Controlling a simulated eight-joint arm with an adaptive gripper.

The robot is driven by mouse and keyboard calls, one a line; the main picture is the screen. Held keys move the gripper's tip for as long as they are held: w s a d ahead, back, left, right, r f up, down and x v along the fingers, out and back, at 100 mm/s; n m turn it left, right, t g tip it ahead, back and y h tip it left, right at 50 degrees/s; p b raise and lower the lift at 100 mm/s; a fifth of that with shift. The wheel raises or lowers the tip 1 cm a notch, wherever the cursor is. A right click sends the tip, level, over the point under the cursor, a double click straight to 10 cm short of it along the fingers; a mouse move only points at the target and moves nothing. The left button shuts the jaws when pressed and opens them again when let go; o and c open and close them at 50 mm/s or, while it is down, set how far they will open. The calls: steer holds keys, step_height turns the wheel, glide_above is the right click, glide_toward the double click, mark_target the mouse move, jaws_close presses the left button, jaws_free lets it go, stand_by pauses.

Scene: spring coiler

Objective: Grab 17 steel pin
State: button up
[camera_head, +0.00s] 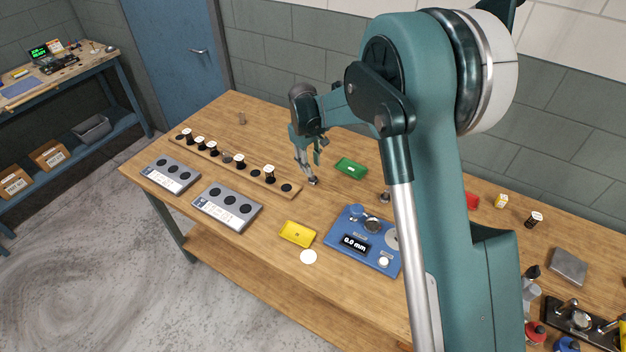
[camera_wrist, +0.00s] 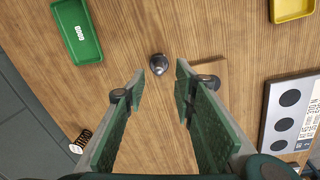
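A small dark metallic piece with a round, shiny top (camera_wrist: 158,64) stands on the wooden table. It looks like the steel pin, but no number on it can be read. In the head view it shows as a small dark piece (camera_head: 314,181) close to the fingertips. My gripper (camera_wrist: 159,82) is open and empty, with the piece just beyond the gap between its fingertips in the wrist view. In the head view my gripper (camera_head: 311,167) points down over the table. I cannot tell its exact height above the piece.
A green tray (camera_head: 350,168) and a yellow tray (camera_head: 297,234) lie nearby. A wooden rack (camera_head: 257,185) with several capped black pieces and two grey plates (camera_head: 229,207) are left. A blue gauge reading 0.0 mm (camera_head: 352,257) and another metal piece (camera_head: 384,197) are right.

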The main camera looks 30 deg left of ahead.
mark_target(313, 177)
steer(key=shift+f, duration=0.4)
steer(key=shift+w+f, duration=0.2)
steer(key=shift+f, duration=1.1)
steer(key=shift+w+f, duration=0.2)
steer(key=shift+f, duration=1.05)
steer(key=shift+d, duration=0.1)
jaws_close()
